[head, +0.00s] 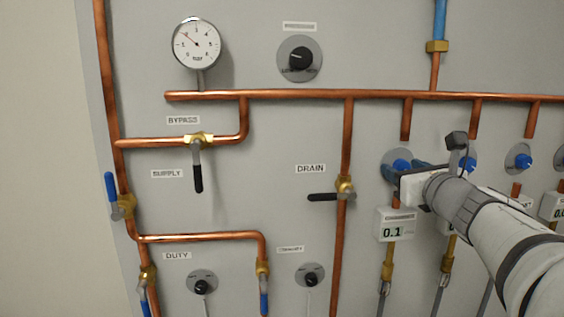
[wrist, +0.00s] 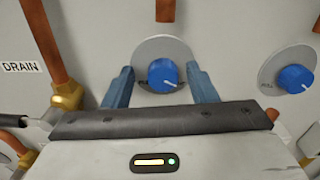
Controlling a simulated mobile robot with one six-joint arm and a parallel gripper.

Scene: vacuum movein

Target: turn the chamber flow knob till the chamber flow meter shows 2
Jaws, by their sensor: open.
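The chamber flow knob (wrist: 163,73) is a round blue knob on a grey disc in the wrist view. Its white pointer line points to the lower right. It also shows in the head view (head: 402,165), partly behind my gripper. My gripper (wrist: 160,74) is open, with one blue finger to the left of the knob and one to the right. Gaps show between fingers and knob, and I cannot tell how deep the fingers reach. The chamber flow meter (head: 394,226), a white box below the knob in the head view, reads 0.1.
Another blue knob (wrist: 295,78) sits to the right on its own disc. A copper pipe (head: 345,140) with the drain valve (head: 328,197) runs down to the left. A horizontal copper pipe (head: 300,94) crosses above. Brass fittings and more pipes hang below the meters.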

